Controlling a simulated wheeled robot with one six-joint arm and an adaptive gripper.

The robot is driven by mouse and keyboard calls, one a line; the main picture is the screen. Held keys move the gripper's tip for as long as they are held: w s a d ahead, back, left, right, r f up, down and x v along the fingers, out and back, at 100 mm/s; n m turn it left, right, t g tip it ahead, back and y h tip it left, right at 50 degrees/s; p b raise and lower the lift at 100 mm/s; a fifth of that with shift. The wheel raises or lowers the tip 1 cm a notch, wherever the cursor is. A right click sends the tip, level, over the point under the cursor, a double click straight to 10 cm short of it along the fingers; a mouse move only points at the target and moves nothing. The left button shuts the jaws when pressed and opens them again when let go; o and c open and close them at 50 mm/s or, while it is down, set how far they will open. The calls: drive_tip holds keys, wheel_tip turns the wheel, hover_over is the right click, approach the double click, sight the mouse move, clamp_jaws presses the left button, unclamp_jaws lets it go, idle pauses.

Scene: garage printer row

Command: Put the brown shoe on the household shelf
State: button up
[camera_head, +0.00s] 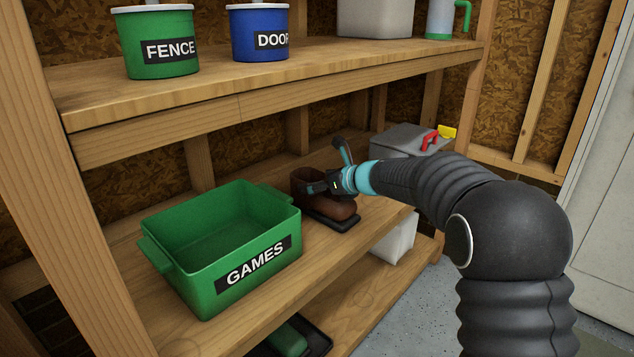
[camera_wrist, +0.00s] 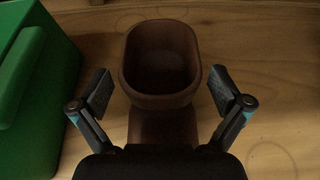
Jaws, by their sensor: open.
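The brown shoe (camera_head: 336,207) rests on the middle wooden shelf (camera_head: 300,280), with a dark flat piece (camera_head: 330,221) under or beside it. My gripper (camera_head: 330,172) is right at the shoe, above its ankle opening. In the wrist view, the shoe's opening (camera_wrist: 160,60) lies between the two spread fingers of my gripper (camera_wrist: 160,92). There is a gap on both sides, so the gripper is open and holds nothing. My black gripper body hides the toe of the shoe in the wrist view. I cannot tell which shelf is the household one.
A green GAMES bin (camera_head: 225,245), empty inside, stands left of the shoe and close to the gripper in the wrist view (camera_wrist: 45,85). A grey box (camera_head: 405,138) stands behind right. Labelled buckets (camera_head: 155,48) stand on the upper shelf (camera_head: 270,90), which overhangs the arm's working space.

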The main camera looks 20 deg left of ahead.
drive_tip(key=v, duration=1.1)
drive_tip(key=shift+s+d+r, duration=0.1)
drive_tip(key=shift+d, duration=0.2)
drive_tip(key=shift+s+d, duration=0.1)
drive_tip(key=shift+d, duration=0.05)
drive_tip(key=shift+s+d+r, duration=0.1)
drive_tip(key=shift+r, duration=0.05)
drive_tip(key=s+d+f+n+h, duration=0.3)
drive_tip(key=s+d+n+h, duration=0.3)
drive_tip(key=s+d+n, duration=0.5)
drive_tip(key=s+d+f+n+h, duration=0.2)
drive_tip(key=s+d+n+h, duration=0.4)
drive_tip(key=s+d, duration=1.6)
drive_tip(key=s+n, duration=0.2)
drive_tip(key=n, duration=0.3)
drive_tip(key=shift+s+f+t, duration=0.3)
drive_tip(key=shift+s+f, duration=0.1)
